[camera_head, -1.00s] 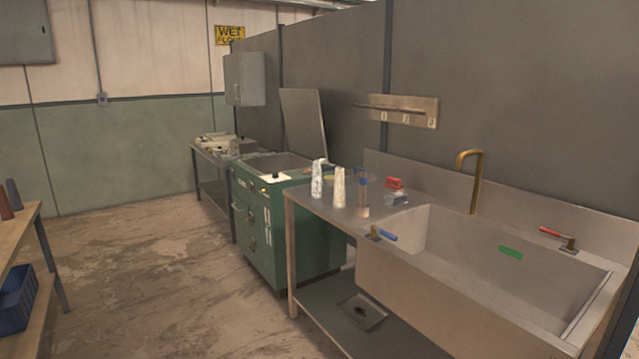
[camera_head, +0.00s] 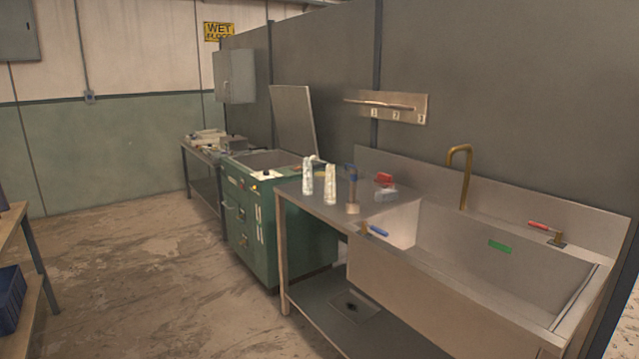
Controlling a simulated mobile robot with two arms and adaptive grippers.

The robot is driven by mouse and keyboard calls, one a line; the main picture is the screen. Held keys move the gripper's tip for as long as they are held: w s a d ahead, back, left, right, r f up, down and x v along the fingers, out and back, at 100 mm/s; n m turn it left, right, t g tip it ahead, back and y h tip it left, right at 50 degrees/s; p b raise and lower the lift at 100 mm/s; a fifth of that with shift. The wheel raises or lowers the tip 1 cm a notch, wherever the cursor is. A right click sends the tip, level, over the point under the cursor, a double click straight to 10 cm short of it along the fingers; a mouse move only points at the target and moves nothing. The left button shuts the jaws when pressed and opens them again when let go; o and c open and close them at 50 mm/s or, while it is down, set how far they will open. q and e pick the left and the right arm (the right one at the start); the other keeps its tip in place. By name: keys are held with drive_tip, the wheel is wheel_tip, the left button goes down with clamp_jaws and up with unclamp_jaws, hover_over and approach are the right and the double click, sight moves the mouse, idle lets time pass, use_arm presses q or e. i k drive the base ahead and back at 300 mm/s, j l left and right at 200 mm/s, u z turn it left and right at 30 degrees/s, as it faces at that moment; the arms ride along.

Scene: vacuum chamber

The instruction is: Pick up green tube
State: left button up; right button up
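I see nothing in the head view that I can clearly make out as a green tube. A small flat green patch (camera_head: 500,246) shows on the inner back wall of the steel sink (camera_head: 455,290) at the right; I cannot tell whether it is a label or an object. Two pale bottle-like items (camera_head: 330,185) and a slim blue-topped item (camera_head: 351,190) stand on the steel counter left of the sink. Neither of my grippers is in view.
A green machine cabinet (camera_head: 262,225) with a raised lid stands left of the counter. A wooden bench (camera_head: 12,222) with a blue crate (camera_head: 9,298) is cut off at the left edge. The stained concrete floor (camera_head: 140,270) between them is clear.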

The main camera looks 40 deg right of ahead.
sight(308, 180)
drive_tip(key=z, duration=4.25)
drive_tip(key=u, duration=3.05)
drive_tip(key=i+j+z, duration=0.15)
drive_tip(key=i+z, duration=0.25)
drive_tip(key=i+j+z, duration=0.4)
drive_tip(key=k+l, duration=0.05)
drive_tip(key=l, duration=0.05)
